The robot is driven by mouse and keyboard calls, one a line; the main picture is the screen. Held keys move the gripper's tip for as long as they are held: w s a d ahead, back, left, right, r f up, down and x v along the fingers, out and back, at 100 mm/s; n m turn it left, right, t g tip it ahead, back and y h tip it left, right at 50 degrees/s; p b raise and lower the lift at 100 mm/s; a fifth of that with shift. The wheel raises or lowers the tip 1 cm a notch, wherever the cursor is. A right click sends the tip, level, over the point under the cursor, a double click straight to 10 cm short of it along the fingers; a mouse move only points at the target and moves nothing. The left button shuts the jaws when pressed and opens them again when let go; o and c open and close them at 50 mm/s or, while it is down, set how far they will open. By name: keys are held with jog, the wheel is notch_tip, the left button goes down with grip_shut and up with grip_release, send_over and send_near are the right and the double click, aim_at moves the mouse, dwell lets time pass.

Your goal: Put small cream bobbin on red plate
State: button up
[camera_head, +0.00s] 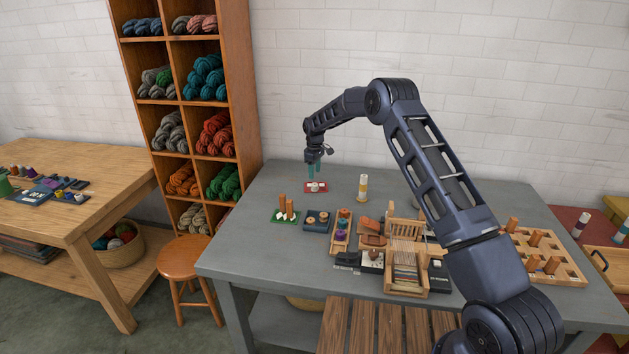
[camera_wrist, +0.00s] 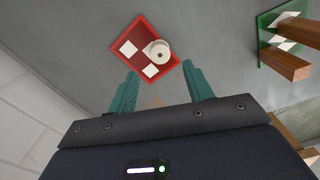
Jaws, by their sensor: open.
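The red plate (camera_head: 323,188) lies on the grey table near its back left, below my gripper. In the wrist view the red plate (camera_wrist: 126,62) has white squares on it. The small cream bobbin (camera_wrist: 158,52) stands on the plate, towards its right corner in that view. It also shows as a small pale shape on the plate in the head view (camera_head: 315,187). My gripper (camera_head: 314,172) is above the plate with its teal fingers apart. In the wrist view the fingers of my gripper (camera_wrist: 162,90) are open and empty, and the bobbin lies beyond their tips, apart from them.
A green plate (camera_head: 285,216) with wooden pegs and a dark blue tray (camera_head: 317,221) stand in front of the red plate. A tall cream and yellow spool (camera_head: 362,187) stands to its right. A small loom (camera_head: 405,262) and a peg board (camera_head: 545,258) are further right.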

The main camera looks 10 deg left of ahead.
aim_at(315, 184)
jog(key=s+d+r+m+t, duration=0.1)
jog(key=s+d+r+m, duration=0.1)
jog(key=d+r, duration=0.75)
jog(key=s+d+r+m, duration=0.15)
jog(key=d+r, duration=0.45)
jog(key=r, duration=0.7)
jog(key=s+d+r+m+t, duration=0.1)
jog(key=s+d+r+m, duration=0.2)
jog(key=s+d+r, duration=1.15)
jog(key=s+d+r+m+t, duration=0.15)
jog(key=s+d+m, duration=0.25)
jog(key=s+d, duration=1.05)
jog(key=s+d+f+m, duration=0.2)
jog(key=s+d, duration=0.1)
jog(key=s, duration=0.6)
jog(key=s+d+f+m+t, duration=0.1)
jog(key=s+d+f+m, duration=0.1)
jog(key=s, duration=0.8)
jog(key=shift+s+d+f, duration=0.3)
jog(key=shift+d+f, duration=0.5)
jog(key=shift+m, duration=0.25)
